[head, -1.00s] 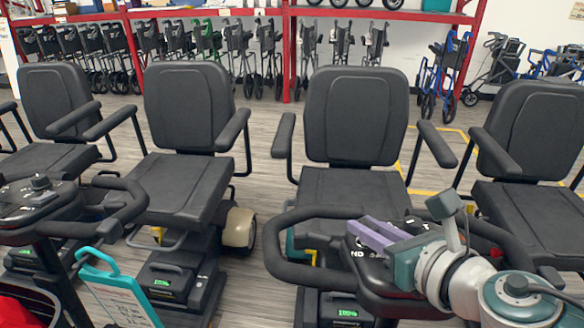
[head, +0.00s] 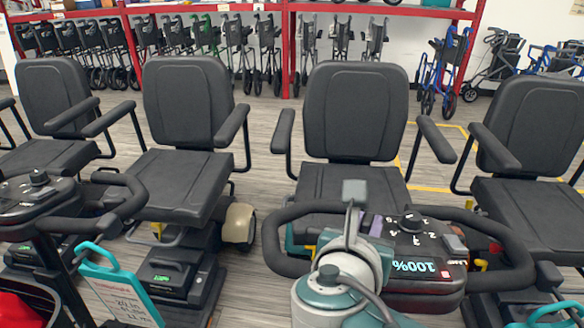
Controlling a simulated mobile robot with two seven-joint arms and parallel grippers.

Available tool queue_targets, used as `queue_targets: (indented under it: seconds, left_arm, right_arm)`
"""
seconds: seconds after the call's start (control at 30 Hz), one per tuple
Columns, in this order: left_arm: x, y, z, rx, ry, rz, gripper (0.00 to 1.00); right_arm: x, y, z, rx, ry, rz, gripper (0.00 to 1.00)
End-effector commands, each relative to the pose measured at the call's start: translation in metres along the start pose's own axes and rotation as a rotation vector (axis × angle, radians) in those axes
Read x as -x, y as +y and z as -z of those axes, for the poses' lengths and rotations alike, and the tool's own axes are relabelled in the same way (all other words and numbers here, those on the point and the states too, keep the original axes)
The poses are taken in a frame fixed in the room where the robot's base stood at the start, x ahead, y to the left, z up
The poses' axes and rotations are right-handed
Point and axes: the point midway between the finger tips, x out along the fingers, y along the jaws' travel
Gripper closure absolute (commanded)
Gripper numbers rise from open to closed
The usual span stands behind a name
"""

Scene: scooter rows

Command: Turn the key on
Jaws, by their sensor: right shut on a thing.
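The scooter console (head: 425,290) is at the lower right in the head view, with a dark handlebar loop around it. Its display (head: 417,266) is lit and reads 100%, upside down to me. A round dial (head: 411,223) sits at the console's far side. My right gripper (head: 371,225) is over the left part of the console, its purple fingers mostly hidden behind its own wrist. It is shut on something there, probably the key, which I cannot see. My left gripper is not in view.
The scooter's black seat (head: 356,112) stands behind the console. More scooters stand at left and right, one with a console (head: 40,200) at far left. A teal sign (head: 115,290) is at lower left. Folded walkers fill the red rack behind.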

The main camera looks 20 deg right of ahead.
Motion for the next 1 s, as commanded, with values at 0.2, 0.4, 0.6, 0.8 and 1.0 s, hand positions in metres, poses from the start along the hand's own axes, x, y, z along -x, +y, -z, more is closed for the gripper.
queue_targets:
  seconds: [0.2,0.4,0.6,0.8,1.0]
  left_arm:
    - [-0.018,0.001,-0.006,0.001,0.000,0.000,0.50]
    - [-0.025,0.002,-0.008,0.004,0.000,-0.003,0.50]
    - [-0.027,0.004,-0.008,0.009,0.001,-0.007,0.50]
    - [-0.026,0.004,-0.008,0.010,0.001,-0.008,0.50]
    - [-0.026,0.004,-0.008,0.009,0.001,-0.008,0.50]
  right_arm:
    - [-0.001,0.002,0.002,-0.035,-0.001,0.123,1.00]
    - [-0.001,0.001,0.001,-0.051,-0.002,0.192,1.00]
    - [-0.001,0.001,0.000,-0.057,-0.002,0.220,1.00]
    - [-0.001,0.000,0.000,-0.058,-0.001,0.224,1.00]
    - [-0.001,0.000,0.000,-0.059,-0.001,0.224,0.78]
